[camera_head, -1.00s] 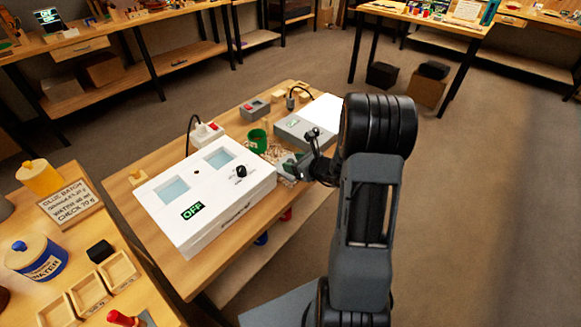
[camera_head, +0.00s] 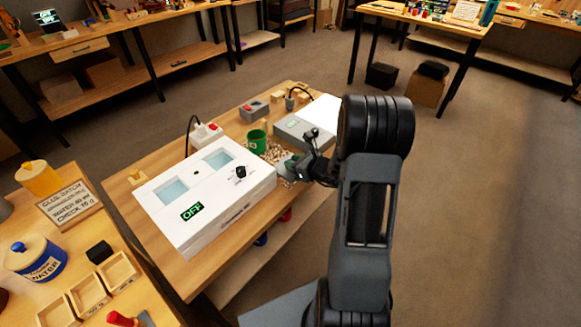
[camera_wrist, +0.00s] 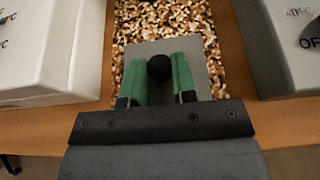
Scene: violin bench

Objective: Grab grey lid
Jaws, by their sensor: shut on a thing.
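The grey lid (camera_wrist: 201,75) is a flat grey plate with a round black knob (camera_wrist: 159,67) on top, in the middle of the wrist view. My gripper (camera_wrist: 160,72) has its green fingers on either side of the knob and is shut on it. The lid lies over or just above a bed of light brown chips; I cannot tell whether it touches them. In the head view my gripper (camera_head: 299,165) is at the right side of the bench, and the lid (camera_head: 284,163) shows only partly beside it.
A white box with an OFF display (camera_head: 205,200) stands left of my gripper, and a grey device (camera_head: 297,127) stands behind it. A green cup (camera_head: 257,142) is close by. The chips (camera_wrist: 160,22) lie in the narrow gap between two boxes.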

